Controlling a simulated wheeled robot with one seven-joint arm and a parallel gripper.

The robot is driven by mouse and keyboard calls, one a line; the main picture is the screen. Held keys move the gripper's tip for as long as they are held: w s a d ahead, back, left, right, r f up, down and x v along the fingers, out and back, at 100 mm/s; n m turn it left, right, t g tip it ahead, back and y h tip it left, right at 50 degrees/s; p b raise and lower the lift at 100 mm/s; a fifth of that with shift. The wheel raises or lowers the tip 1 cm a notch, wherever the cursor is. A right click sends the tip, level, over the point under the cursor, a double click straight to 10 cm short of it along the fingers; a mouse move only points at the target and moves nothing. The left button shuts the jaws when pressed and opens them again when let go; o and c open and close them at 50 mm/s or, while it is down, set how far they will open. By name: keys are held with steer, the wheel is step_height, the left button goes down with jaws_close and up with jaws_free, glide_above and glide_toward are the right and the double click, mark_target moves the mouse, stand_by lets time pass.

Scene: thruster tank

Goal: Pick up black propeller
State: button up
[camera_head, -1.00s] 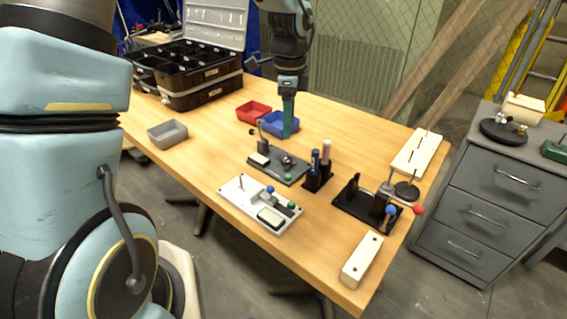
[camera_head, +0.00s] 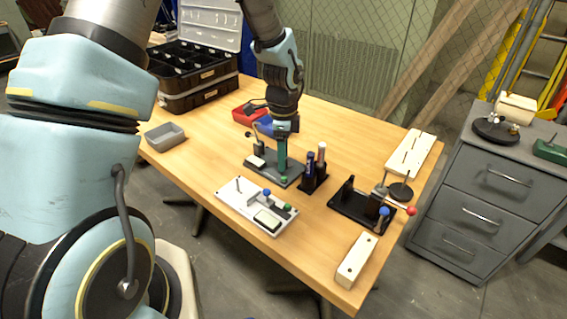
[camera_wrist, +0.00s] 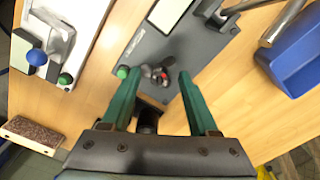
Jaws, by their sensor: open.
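In the wrist view, a small dark propeller-like part (camera_wrist: 154,73) with a red and grey spot at its middle lies on the dark grey base plate (camera_wrist: 192,40). I take it to be the black propeller. My gripper (camera_wrist: 156,76) is open, with one green finger on each side of the part in this view. I cannot tell how far above the plate the fingertips are. In the head view, my gripper (camera_head: 283,166) points down over the grey plate (camera_head: 258,172), and its fingers hide the part.
A white fixture (camera_head: 237,205) with blue and green knobs lies in front. A black stand (camera_head: 313,184) with upright tools is close on the right. A blue bin (camera_wrist: 300,55), a red bin (camera_head: 243,117) and a grey bin (camera_head: 165,138) stand around. A black clamp fixture (camera_head: 350,207) is farther right.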

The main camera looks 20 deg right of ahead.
jaws_close()
stand_by(0.3)
stand_by(0.3)
step_height(320, 180, up, 10)
steer(key=b, duration=0.1)
stand_by(0.4)
